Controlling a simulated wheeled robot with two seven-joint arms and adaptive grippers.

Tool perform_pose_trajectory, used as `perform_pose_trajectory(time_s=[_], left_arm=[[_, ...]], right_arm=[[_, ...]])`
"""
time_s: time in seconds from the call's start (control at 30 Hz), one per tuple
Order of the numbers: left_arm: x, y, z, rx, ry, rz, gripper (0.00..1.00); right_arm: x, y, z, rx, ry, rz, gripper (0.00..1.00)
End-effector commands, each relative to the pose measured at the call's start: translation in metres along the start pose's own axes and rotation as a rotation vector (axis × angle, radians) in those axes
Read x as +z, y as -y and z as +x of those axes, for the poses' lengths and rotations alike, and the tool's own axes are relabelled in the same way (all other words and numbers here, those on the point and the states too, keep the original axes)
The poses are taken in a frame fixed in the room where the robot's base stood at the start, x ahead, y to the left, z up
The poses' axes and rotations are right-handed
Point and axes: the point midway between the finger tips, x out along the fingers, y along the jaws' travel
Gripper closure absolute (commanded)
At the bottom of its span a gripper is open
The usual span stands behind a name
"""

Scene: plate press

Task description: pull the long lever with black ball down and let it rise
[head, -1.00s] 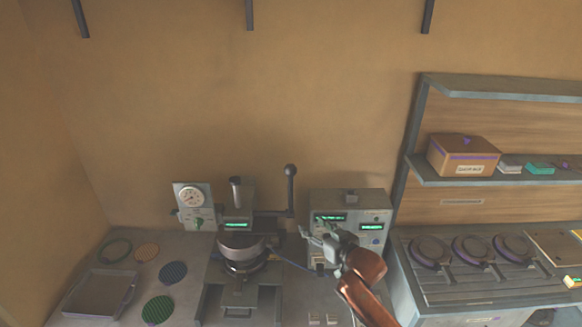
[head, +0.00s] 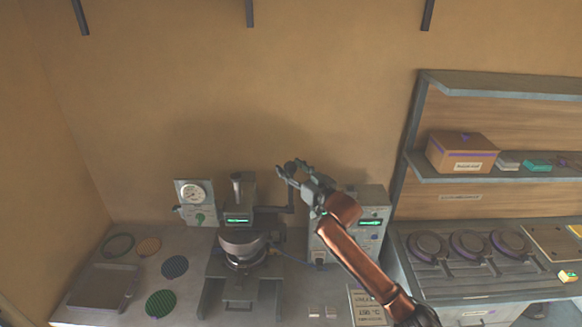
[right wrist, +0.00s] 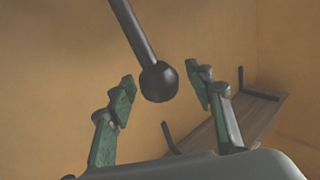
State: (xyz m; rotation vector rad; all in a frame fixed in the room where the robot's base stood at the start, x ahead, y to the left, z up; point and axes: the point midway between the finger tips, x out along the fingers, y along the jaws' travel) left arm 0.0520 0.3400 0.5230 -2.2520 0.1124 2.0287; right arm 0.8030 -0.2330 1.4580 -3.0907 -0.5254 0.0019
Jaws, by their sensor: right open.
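The long lever (head: 291,201) stands upright on the right side of the press (head: 240,240). Its black ball (right wrist: 159,81) shows clearly in the right wrist view, at the end of the dark rod (right wrist: 132,31). My right gripper (right wrist: 161,84) is open, with the ball between its two green-padded fingers and a gap on each side. In the head view my right gripper (head: 287,172) is at the lever's top and partly hides the ball. My left gripper is not in view.
A grey control box (head: 370,210) stands right of the press, partly behind my right arm. A gauge panel (head: 194,200) is on the left. A shelf (head: 500,178) with a cardboard box (head: 461,153) is on the right. The wall space above the lever is clear.

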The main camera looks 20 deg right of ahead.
Motion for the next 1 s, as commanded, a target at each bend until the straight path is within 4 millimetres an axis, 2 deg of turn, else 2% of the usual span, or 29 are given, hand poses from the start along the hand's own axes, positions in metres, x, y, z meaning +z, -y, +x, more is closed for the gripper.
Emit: perform_pose_trajectory(time_s=[0.27,0.9,1.0], left_arm=[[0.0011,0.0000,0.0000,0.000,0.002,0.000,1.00],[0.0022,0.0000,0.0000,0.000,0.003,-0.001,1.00],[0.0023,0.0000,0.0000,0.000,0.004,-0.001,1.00]], right_arm=[[0.0005,0.0001,0.0013,0.000,0.000,-0.001,0.53],[0.0005,0.0001,0.0011,0.000,0.000,0.000,0.97],[0.0005,0.0001,0.0011,0.000,0.000,0.000,1.00]])
